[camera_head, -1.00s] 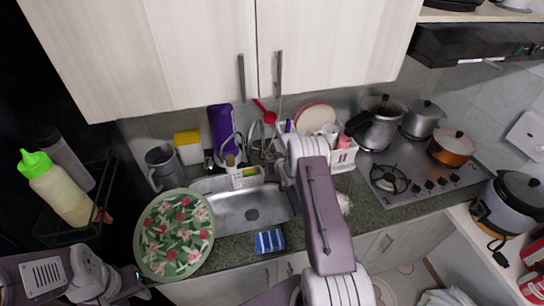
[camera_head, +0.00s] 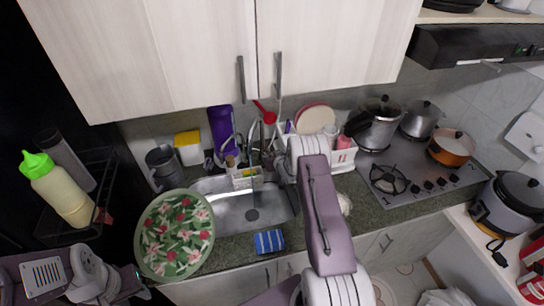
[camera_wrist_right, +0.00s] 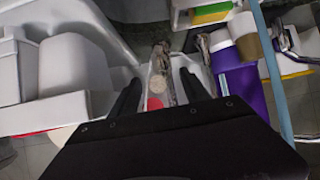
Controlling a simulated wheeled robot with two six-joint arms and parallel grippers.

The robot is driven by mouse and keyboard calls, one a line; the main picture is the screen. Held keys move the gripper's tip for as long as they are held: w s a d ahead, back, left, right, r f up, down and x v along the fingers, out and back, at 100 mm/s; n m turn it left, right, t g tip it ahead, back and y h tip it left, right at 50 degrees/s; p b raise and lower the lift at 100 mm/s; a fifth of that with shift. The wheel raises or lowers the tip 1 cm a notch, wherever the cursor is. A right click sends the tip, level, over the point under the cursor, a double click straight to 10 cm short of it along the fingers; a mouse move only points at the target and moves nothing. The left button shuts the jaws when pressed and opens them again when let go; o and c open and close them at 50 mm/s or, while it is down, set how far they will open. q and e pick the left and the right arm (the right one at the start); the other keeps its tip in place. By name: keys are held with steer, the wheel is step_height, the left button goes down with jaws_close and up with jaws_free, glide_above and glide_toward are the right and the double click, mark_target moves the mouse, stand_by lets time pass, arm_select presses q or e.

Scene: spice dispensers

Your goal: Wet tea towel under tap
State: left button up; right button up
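A folded blue-and-white striped cloth (camera_head: 269,241), which looks like the tea towel, lies on the counter's front edge, in front of the steel sink (camera_head: 222,212). A thin pale-blue vertical stream, seemingly water, falls into the sink beside the drain. It also shows as a slanting light-blue line in the right wrist view. The tap (camera_wrist_right: 161,75) seems to be the metal piece between my right gripper's fingers (camera_wrist_right: 157,88), with gaps at its sides. In the head view, my right arm hides part of the tap area. My left arm is at the lower left, its fingers unclear.
A green floral plate (camera_head: 175,234) stands left of the sink. A caddy (camera_head: 246,179) is at the sink's back, and a white dish rack (camera_head: 343,158) is to the right. The stove (camera_head: 420,178) with pots is further right. Counter around the cloth is clear.

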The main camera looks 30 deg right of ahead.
steer(key=p+v, duration=0.5)
steer(key=v, duration=0.2)
stand_by(0.6)
